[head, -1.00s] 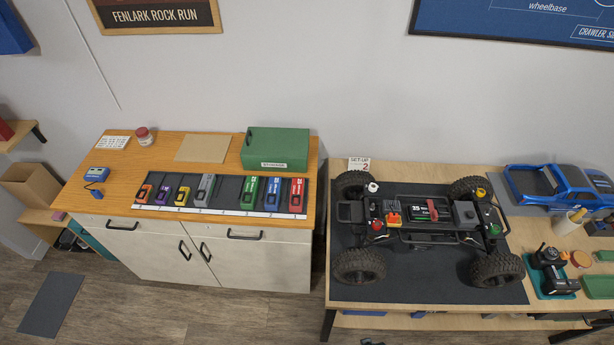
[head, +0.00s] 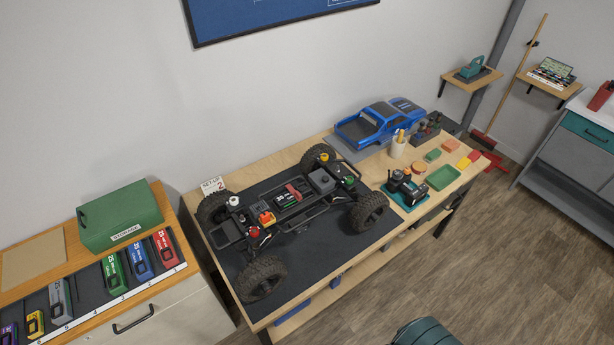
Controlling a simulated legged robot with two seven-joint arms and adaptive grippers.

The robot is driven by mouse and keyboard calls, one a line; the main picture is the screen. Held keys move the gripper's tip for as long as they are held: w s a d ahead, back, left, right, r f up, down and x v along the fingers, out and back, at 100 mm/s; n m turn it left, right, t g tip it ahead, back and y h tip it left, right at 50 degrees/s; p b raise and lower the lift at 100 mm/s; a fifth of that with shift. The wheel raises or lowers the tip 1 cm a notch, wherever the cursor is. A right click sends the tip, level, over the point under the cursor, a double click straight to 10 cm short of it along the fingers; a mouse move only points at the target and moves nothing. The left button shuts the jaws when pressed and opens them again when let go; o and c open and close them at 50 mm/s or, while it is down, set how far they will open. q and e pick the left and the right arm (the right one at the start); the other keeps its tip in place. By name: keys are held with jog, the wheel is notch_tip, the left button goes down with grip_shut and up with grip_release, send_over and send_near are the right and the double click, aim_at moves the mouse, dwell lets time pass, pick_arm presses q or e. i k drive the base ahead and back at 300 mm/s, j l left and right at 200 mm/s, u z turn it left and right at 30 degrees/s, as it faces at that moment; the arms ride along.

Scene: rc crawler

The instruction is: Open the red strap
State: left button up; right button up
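The crawler chassis (head: 318,208) stands on a dark mat (head: 335,250) on the light wooden bench, with big black tires and no body shell on it. A dark battery (head: 285,200) with a green-and-white label lies in the middle of the chassis. The small red strap (head: 293,190) shows at the battery; it looks laid across it, but it is too small to tell how it is fastened. An orange part (head: 266,218) and a red cap (head: 254,231) sit nearer the chassis's left end. Neither of my grippers is in view.
A wooden cabinet at left holds a green storage box (head: 120,215) and a rack of coloured packs (head: 113,272). A blue truck body (head: 378,122), a pen cup (head: 397,148) and a teal tray (head: 405,195) occupy the bench's right part. A dark teal rounded object (head: 425,333) stands at the bottom edge.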

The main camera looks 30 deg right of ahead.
aim_at(297, 194)
jog(key=z, duration=0.95)
